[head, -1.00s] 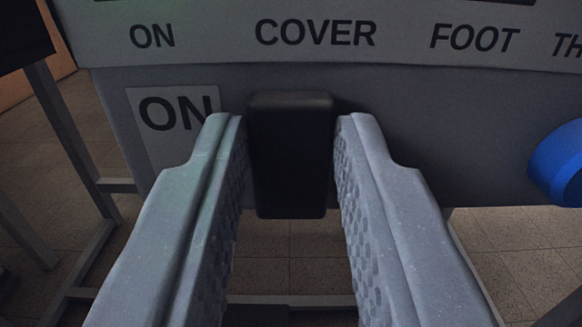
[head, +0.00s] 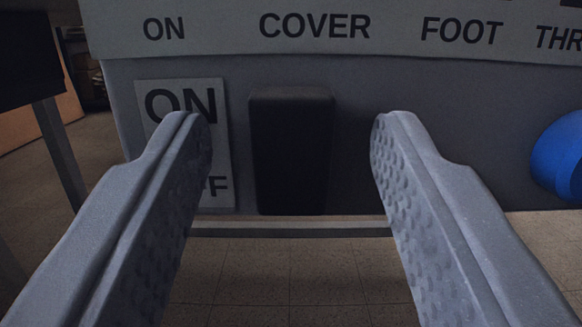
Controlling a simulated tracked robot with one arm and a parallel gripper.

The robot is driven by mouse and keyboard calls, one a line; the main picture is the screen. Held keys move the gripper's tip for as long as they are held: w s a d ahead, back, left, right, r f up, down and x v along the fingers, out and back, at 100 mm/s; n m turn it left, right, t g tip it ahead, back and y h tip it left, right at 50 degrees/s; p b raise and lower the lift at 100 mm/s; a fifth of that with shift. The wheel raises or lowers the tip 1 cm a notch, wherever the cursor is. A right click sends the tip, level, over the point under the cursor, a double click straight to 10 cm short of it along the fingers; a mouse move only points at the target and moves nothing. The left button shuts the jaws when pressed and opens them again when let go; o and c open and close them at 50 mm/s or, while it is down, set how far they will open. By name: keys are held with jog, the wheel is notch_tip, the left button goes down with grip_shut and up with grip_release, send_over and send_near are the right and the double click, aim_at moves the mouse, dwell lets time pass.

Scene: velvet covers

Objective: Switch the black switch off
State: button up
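The black switch (head: 292,152) is an upright dark block on the front of a grey panel (head: 440,140). It is in the middle of the head view, below the word COVER. My gripper (head: 291,130) is open, with one grey finger on each side of the switch. A clear gap shows between each finger and the switch, and nothing is held. A label (head: 184,106) left of the switch reads ON at its top.
A blue round knob (head: 562,156) sticks out of the panel at the right. A pale strip (head: 400,30) with printed words runs along the top. A dark box-like thing (head: 32,55) on a leg stands at the left. Tiled floor (head: 280,285) shows below.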

jog(key=shift+s, duration=0.1)
jog(key=p+v, duration=0.3)
jog(key=v, duration=1)
jog(key=shift+s+p, duration=0.25)
jog(key=shift+p, duration=0.05)
